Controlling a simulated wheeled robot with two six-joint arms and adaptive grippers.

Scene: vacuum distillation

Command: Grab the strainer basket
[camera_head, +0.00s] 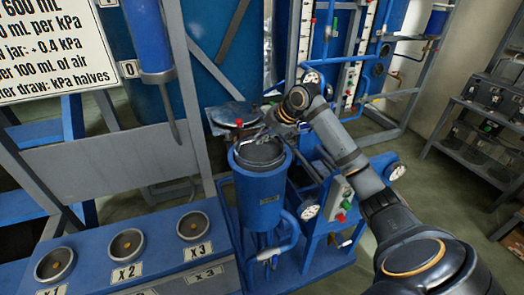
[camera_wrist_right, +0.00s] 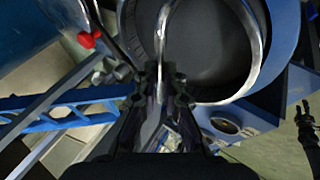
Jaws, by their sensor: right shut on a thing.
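The strainer basket (camera_head: 262,153) is a dark round basket with a metal rim, sitting inside the top of a blue cylindrical housing (camera_head: 260,200). In the right wrist view, the basket (camera_wrist_right: 205,50) shows its grey inside, shiny rim and a thin metal bail handle (camera_wrist_right: 162,35) arching over it. My right gripper (camera_head: 270,130) is above the basket's far edge. In the right wrist view, its fingers (camera_wrist_right: 160,85) are shut on the handle. The basket's lower part is hidden in the housing.
An open round lid (camera_head: 235,115) is behind the housing. Pressure gauges (camera_head: 308,210) and valves stand close on the right. A blue bench with several round sockets (camera_head: 127,245) is at the left. A shelf (camera_head: 480,140) with dark boxes is at the far right.

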